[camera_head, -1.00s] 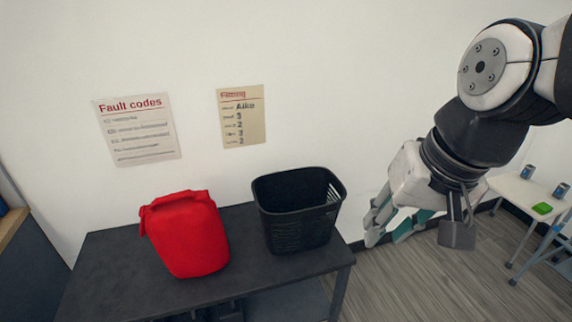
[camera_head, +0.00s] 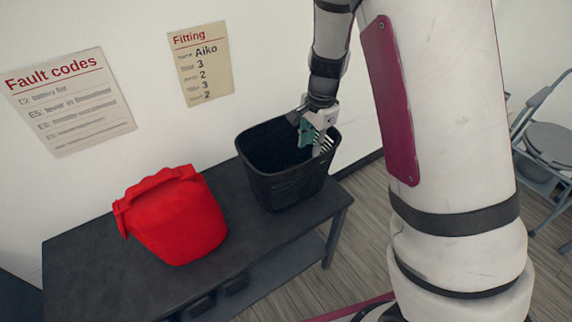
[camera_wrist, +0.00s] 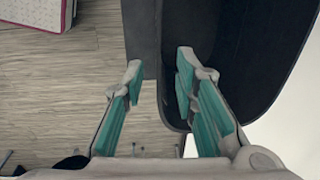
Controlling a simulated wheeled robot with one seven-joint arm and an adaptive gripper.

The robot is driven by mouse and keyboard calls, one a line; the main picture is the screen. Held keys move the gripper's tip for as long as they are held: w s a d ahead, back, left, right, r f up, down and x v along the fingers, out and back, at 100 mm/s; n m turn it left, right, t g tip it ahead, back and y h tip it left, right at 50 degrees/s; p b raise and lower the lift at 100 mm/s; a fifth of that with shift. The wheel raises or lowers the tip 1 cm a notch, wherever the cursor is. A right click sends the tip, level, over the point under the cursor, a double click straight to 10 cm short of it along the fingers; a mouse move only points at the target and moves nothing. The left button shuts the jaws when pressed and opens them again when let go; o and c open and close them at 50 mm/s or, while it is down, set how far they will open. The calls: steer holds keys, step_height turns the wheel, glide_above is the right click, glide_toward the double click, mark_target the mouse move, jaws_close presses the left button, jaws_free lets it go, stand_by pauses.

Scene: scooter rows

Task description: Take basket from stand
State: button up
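The black basket (camera_head: 285,185) stands upright on the dark stand (camera_head: 110,280), at its right end. It has slotted walls and an open top. My gripper (camera_head: 316,142) points down at the basket's right rim. In the wrist view my gripper (camera_wrist: 158,82) is open, its two teal-padded fingers apart. The basket (camera_wrist: 235,60) fills the upper right there. The right finger overlaps the basket and the left finger is outside it, so the near wall lies between them. I cannot tell whether either finger touches the wall.
A red container (camera_head: 178,220) with a handle stands on the stand left of the basket, with a gap between. Two posters (camera_head: 70,100) hang on the wall behind. A grey folding chair (camera_head: 545,150) is at the far right. Wooden floor shows right of the stand.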

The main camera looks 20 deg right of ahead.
mark_target(306, 172)
steer(key=f, duration=0.4)
steer(key=w+f, duration=0.1)
steer(key=f, duration=0.4)
steer(key=f+b, duration=0.1)
steer(key=f, duration=0.4)
steer(key=shift+w+a, duration=0.1)
steer(key=shift+w, duration=0.2)
jaws_close()
steer(key=shift+r, duration=0.1)
